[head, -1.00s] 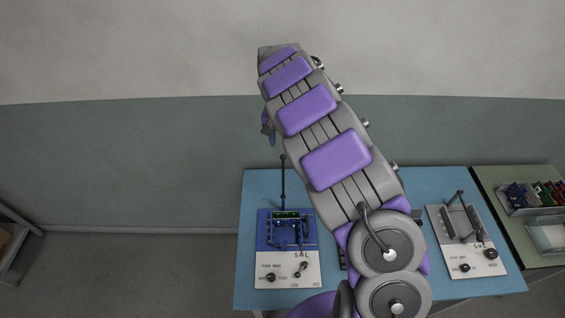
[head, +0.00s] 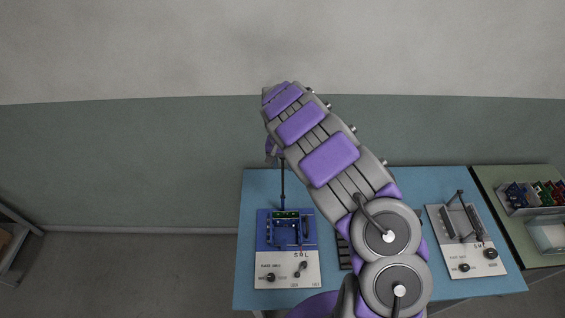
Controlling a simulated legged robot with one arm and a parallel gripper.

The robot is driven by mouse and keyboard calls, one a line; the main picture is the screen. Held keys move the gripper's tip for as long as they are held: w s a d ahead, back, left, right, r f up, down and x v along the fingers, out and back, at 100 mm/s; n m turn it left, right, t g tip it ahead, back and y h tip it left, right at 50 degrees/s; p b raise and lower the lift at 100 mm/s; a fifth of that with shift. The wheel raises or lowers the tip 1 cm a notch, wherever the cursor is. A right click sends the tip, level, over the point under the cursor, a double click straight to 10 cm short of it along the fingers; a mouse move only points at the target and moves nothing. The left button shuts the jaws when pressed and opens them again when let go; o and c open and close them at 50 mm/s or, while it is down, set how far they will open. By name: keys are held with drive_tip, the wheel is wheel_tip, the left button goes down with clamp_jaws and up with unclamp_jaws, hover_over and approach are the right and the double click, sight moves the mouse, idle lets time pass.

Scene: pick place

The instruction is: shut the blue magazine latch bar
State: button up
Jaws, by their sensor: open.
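The blue magazine unit (head: 264,243) stands on the left part of the blue table, with a white front panel carrying two dark knobs. Its dark latch bar (head: 283,186) stands up from the back edge of the unit, raised, not lying across it. A green piece shows inside the magazine, below the bar. My gripper (head: 270,160) hangs at the far end of my arm, a little above and left of the bar's top, small and partly hidden by the arm. It is open, and nothing shows between its fingers.
A second, grey unit (head: 438,219) with a raised bar stands on the right of the blue table (head: 360,180). A green side table (head: 500,240) holds a tray of coloured parts (head: 535,195). A dark slotted thing is partly behind my arm. A shelf edge shows far left.

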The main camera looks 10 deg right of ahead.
drive_tip(key=shift+c, duration=0.2)
clamp_jaws()
drive_tip(key=shift+s, duration=0.1)
idle(0.4)
